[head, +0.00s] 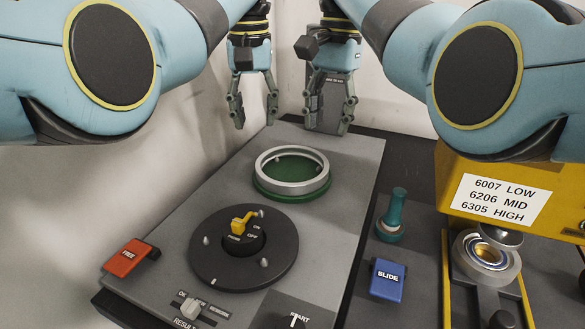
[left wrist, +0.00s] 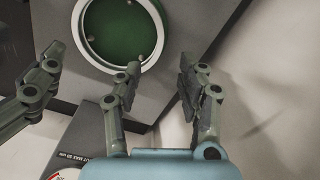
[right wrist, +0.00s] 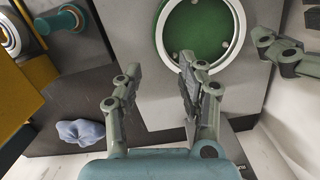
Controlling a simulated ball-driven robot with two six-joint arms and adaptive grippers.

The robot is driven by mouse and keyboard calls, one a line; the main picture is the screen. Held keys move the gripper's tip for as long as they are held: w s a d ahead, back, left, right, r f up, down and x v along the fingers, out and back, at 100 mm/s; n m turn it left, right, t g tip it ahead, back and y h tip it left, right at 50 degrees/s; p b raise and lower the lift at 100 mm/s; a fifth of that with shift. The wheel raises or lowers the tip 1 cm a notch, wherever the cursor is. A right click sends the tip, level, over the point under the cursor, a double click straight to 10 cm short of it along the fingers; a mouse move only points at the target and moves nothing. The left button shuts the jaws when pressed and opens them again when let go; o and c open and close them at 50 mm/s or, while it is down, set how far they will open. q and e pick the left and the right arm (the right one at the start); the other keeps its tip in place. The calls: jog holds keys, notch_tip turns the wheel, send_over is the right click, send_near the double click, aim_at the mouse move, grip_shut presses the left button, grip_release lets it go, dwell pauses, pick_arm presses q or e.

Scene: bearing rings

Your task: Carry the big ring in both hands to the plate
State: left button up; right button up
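The big ring (head: 262,179), a wide silver band, lies flat on the round green plate (head: 292,168) on the grey panel. Green shows through its middle, with small pegs inside. Its rim also shows in the left wrist view (left wrist: 80,31) and the right wrist view (right wrist: 160,36). My left gripper (head: 254,112) is open and empty, fingers pointing down, behind the ring and apart from it. My right gripper (head: 329,118) is also open and empty, behind the ring to the right, apart from it.
A dark dial (head: 218,262) with a yellow knob stands in front of the plate. A bluish cloth-like lump (right wrist: 82,130) lies beside the panel.

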aim_at(260, 163)
pick_arm(q)
notch_tip(260, 163, down, 11)
jog(key=shift+r, duration=0.1)
pick_arm(e)
jog(key=f, duration=0.7)
jog(key=s+f, duration=0.1)
jog(key=f, duration=0.3)
jog(key=shift+a, duration=0.35)
jog(key=shift+c, duration=0.2)
pick_arm(q)
grip_shut()
pick_arm(e)
jog(key=shift+r, duration=0.1)
grip_shut()
pick_arm(q)
jog(key=shift+d, duration=0.1)
